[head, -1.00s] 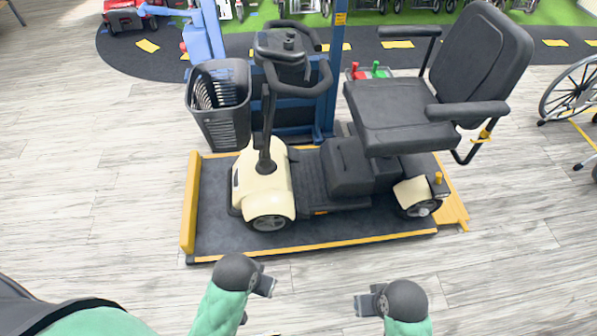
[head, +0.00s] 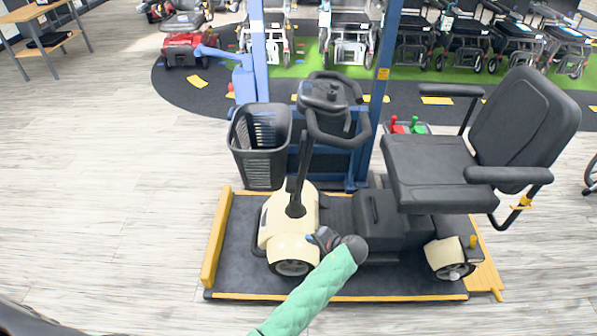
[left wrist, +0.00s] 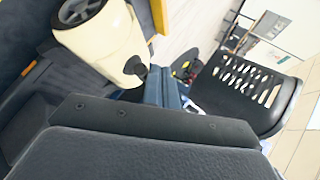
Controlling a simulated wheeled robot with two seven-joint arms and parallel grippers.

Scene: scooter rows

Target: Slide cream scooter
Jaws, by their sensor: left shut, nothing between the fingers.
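The cream scooter (head: 292,228) stands on a dark platform (head: 232,262) with yellow edges in the head view. Its front faces left, with a black basket (head: 260,145) and black handlebars (head: 335,105). Its black seat (head: 430,165) is at the right. My left gripper (head: 322,238) is shut and empty, just right of the cream front cover. I cannot tell if it touches the scooter. My left forearm hides part of the platform. The left wrist view shows the cream cover (left wrist: 108,42), a wheel (left wrist: 76,10) and the basket (left wrist: 245,95) close by. My right gripper is out of view.
Blue posts (head: 388,60) stand behind the scooter. A small tray (head: 408,127) with red and green knobs is behind the seat. Several mobility chairs (head: 350,40) line the green strip at the back. The floor (head: 110,190) at left is clear.

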